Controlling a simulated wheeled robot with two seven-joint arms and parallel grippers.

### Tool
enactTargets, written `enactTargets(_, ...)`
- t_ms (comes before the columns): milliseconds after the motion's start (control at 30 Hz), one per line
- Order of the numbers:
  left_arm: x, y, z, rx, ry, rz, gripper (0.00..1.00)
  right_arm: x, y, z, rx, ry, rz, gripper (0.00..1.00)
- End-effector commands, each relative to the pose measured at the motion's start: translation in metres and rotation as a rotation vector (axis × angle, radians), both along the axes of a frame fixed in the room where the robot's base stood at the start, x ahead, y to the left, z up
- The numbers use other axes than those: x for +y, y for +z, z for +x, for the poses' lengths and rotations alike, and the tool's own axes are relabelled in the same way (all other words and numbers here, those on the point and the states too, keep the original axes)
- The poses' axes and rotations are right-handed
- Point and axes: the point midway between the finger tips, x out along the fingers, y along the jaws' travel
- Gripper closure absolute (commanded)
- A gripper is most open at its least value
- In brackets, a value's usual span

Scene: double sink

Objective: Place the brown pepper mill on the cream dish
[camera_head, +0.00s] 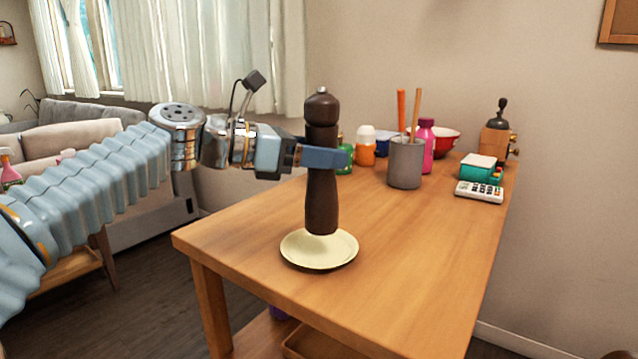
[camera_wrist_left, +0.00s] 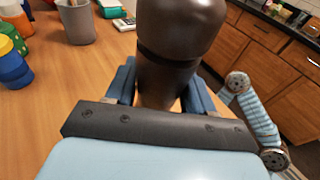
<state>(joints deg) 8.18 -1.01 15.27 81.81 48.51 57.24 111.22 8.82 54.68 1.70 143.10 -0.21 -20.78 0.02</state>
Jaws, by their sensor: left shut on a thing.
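The brown pepper mill (camera_head: 322,195) is upright over the cream dish (camera_head: 345,252) on the wooden table. My left gripper (camera_head: 328,157) comes in from the left and is shut on the mill's middle. The mill's foot shows over the middle of the dish; I cannot tell whether it touches the dish or hangs just above it. In the left wrist view the mill (camera_wrist_left: 175,45) stands between the blue fingers, and the dish is hidden. My right gripper is in neither view.
Behind the mill stand a grey cup (camera_head: 405,165) with sticks, a pink bottle (camera_head: 426,145), an orange-and-white jar (camera_head: 366,147) and a red bowl (camera_head: 446,140). A calculator (camera_head: 480,191) and a coffee grinder (camera_head: 497,135) are at the right. The table's front is clear.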

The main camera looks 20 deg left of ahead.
Motion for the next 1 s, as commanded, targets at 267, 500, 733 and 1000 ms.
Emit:
enactTargets(267,0.007,-0.044,0.012,0.003,0.001,-0.001,1.0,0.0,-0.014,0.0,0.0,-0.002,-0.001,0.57)
enactTargets(500,0.007,-0.047,0.012,0.0,0.001,0.0,1.0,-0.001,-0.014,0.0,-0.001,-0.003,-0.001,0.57)
enactTargets(733,0.007,-0.051,0.012,0.001,0.0,-0.001,0.44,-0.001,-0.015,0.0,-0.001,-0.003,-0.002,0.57)
enactTargets(1000,0.007,-0.05,0.012,0.002,0.0,0.0,0.21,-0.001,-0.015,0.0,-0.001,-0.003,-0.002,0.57)
